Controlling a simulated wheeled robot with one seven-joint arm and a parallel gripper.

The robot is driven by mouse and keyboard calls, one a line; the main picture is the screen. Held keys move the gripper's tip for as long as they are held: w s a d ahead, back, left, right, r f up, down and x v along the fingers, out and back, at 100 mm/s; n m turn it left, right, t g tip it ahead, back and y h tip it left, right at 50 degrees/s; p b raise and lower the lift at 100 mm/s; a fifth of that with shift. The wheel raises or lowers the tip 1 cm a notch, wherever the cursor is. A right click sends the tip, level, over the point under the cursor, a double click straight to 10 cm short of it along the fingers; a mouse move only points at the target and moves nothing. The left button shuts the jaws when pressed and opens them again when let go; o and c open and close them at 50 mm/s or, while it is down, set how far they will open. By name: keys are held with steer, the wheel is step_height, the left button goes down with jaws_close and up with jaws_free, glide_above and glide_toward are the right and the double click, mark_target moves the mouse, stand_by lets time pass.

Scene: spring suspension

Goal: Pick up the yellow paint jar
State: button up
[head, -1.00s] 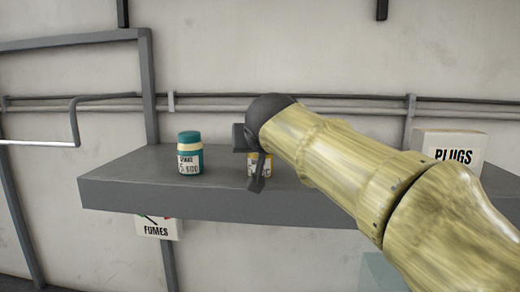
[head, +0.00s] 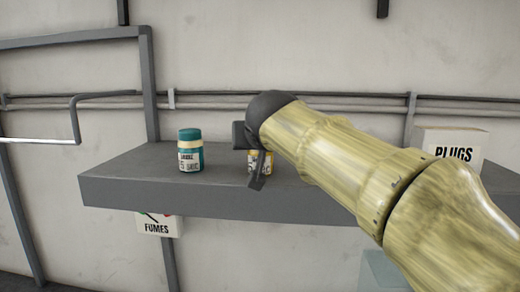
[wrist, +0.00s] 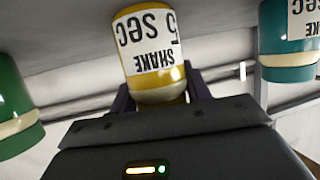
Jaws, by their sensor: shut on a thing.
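The yellow paint jar (head: 263,160) is at the grey shelf, mostly hidden behind my gripper (head: 255,164) in the head view. In the wrist view the yellow jar (wrist: 150,55) sits between the two dark fingers (wrist: 160,92), with its white "SHAKE 5 SEC" label upside down. My gripper is shut on this jar. I cannot tell whether the jar's base touches the shelf.
A teal jar (head: 190,152) stands on the shelf (head: 225,195) to the left, apart from my gripper. A green jar (wrist: 15,110) shows at the wrist view's left edge. A white "PLUGS" box (head: 453,146) stands at the shelf's right. Pipes run along the wall behind.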

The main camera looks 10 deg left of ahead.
steer(key=shift+r, duration=0.15)
step_height(320, 180, up, 10)
steer(key=shift+f+p, duration=0.1)
steer(key=shift+p, duration=0.55)
stand_by(0.5)
